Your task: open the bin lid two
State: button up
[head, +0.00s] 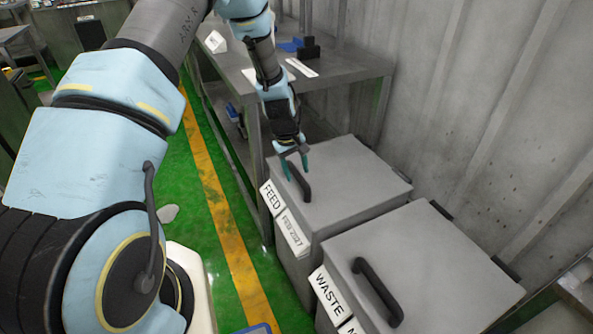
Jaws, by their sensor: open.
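Two grey bins with flat lids stand side by side along the wall. The farther bin's lid (350,185) has a dark bar handle (298,182) near its left edge, and its front carries a FEED label (272,198). The nearer bin's lid (440,265) has a similar dark handle (377,291), with a WASTE label (328,294) on its front. Both lids are closed. My gripper (296,166) is open, with its green fingers at the far end of the FEED bin's handle. Whether the fingers touch or straddle the handle I cannot tell.
A grey metal table (335,78) with small blue and black items stands behind the FEED bin. A corrugated wall (470,90) runs along the right.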

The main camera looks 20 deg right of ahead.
jog(key=shift+d+f, duration=0.15)
jog(key=shift+f, duration=0.45)
grip_shut()
dwell(1.1)
